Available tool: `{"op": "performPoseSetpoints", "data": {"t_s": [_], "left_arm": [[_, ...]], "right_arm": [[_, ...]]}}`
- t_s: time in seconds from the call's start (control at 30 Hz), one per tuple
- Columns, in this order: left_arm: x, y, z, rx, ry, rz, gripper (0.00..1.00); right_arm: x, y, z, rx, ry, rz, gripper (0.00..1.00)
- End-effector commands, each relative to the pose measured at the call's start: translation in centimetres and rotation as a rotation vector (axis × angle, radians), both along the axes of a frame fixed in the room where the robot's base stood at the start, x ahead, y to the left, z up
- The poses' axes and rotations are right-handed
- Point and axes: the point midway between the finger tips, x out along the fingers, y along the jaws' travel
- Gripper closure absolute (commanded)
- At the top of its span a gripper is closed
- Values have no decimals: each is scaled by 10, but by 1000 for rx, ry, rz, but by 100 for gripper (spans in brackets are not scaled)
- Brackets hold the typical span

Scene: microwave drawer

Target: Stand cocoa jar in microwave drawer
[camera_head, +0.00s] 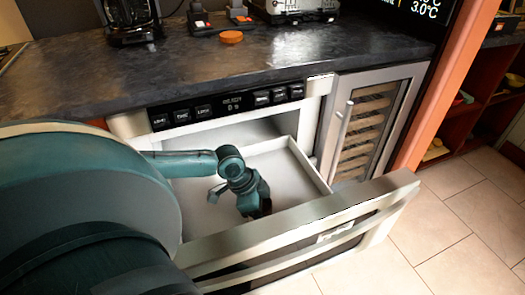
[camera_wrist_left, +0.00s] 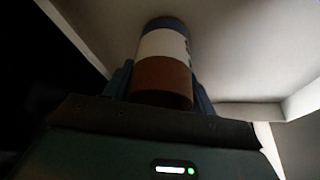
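The microwave drawer (camera_head: 285,168) is pulled open below the counter, with a pale interior. My left gripper (camera_head: 256,200) reaches down inside it, over the drawer floor. In the left wrist view the cocoa jar (camera_wrist_left: 163,78), a cylinder with a brown near end, a white label band and a blue far part, sits between the two fingers (camera_wrist_left: 162,92). The fingers lie against both its sides. A pale drawer surface is beyond the jar. In the head view I cannot make out the jar; my arm and gripper hide it. My right gripper is in neither view.
The drawer's front panel (camera_head: 300,232) with its handle stands at the near side. A wine cooler (camera_head: 372,125) is right of the drawer. The dark counter (camera_head: 270,68) above bears an orange lid (camera_head: 231,37) and appliances at the back. Tiled floor is clear at right.

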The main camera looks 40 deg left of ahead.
Motion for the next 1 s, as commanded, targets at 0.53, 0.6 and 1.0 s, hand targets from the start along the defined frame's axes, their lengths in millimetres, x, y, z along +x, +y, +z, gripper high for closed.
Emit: {"op": "performPoseSetpoints", "data": {"t_s": [0.53, 0.6, 1.0], "left_arm": [[-1, 2, 7, 2, -1, 1, 26], [-3, 5, 16, 3, 0, 1, 26], [-24, 29, 93, 4, 2, -1, 26]], "right_arm": [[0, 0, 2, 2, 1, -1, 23], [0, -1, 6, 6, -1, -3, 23], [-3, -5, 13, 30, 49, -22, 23]]}}
